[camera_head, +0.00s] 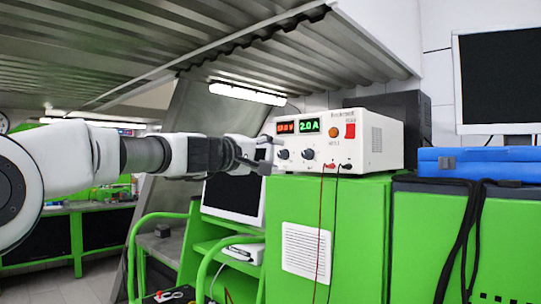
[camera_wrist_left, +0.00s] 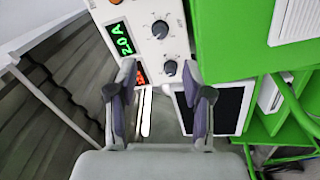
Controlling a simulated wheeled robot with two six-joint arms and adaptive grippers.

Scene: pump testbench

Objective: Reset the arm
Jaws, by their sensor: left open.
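My left arm comes in from the left in the head view. Its gripper (camera_head: 262,155) is at the left front edge of the white power supply (camera_head: 372,142), close to its knobs. Whether it touches the power supply I cannot tell. In the left wrist view the two fingers of the left gripper (camera_wrist_left: 160,105) are apart with nothing between them. The power supply (camera_wrist_left: 143,62) shows beyond them with its green display and two dark knobs. Its displays are lit in the head view, and the green one reads 2.0 A. My right gripper is not in view.
The power supply stands on a green cabinet (camera_head: 356,235), with red and black leads hanging down its front. A blue case (camera_head: 480,163) and a monitor (camera_head: 498,82) are at the right. A dark screen (camera_head: 232,197) sits below the gripper. A corrugated metal roof (camera_head: 130,45) hangs above.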

